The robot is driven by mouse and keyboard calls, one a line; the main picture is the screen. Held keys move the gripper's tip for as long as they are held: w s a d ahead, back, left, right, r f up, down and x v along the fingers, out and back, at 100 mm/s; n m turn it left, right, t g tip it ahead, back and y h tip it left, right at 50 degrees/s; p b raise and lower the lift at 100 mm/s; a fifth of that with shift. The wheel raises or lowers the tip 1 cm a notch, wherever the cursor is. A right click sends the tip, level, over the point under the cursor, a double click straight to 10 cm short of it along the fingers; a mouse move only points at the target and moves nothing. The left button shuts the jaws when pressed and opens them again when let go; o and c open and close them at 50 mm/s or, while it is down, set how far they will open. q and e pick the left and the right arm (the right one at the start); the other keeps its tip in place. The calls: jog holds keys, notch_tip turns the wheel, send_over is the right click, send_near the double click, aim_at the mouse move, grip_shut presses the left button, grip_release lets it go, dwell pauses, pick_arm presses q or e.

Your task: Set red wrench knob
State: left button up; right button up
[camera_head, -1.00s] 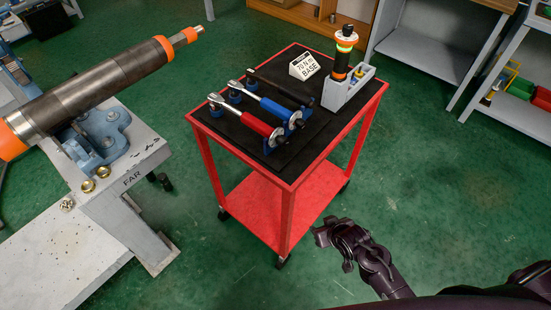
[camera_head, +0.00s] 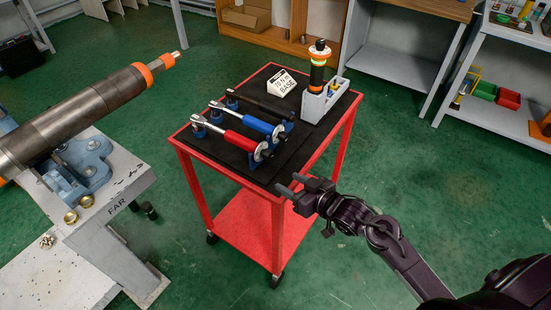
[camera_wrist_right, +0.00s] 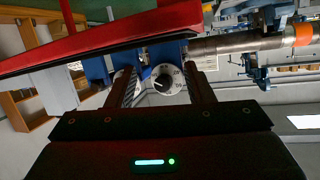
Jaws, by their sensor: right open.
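The red wrench (camera_head: 242,141) lies on the black mat of the red cart, nearest me, in a blue holder. Its round knob end (camera_head: 263,152) faces right, towards my right gripper. My right gripper (camera_head: 288,185) is open and empty just off the cart's near right corner, apart from the wrench. In the right wrist view a white dial knob (camera_wrist_right: 163,83) with a dark pointer shows between the two fingers, beyond the tips; its markings are too small to read. A blue-handled wrench (camera_head: 262,126) and a black one (camera_head: 268,105) lie behind. My left gripper is out of view.
The red cart (camera_head: 181,140) has a raised rim. A "70 N·m BASE" sign (camera_head: 284,82) and a grey holder (camera_head: 322,110) with a tall black-and-orange tool stand at its back. A bench (camera_head: 140,175) with a clamped pipe (camera_head: 80,115) is at left.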

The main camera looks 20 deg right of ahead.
aim_at(271, 156)
jog(key=w+r+y, duration=0.1)
jog(key=w, duration=0.1)
jog(key=w+a+r+t+y, duration=0.1)
jog(key=w+y, duration=0.1)
jog(key=w, duration=0.1)
jog(key=w+a+r+y+p, duration=0.1)
jog(key=w, duration=0.1)
jog(key=shift+w+a+t+y, duration=0.1)
jog(key=shift+w+t+y, duration=0.15)
jog(key=shift+t+y, duration=0.05)
jog(key=c, duration=1)
jog(key=shift+n, duration=0.3)
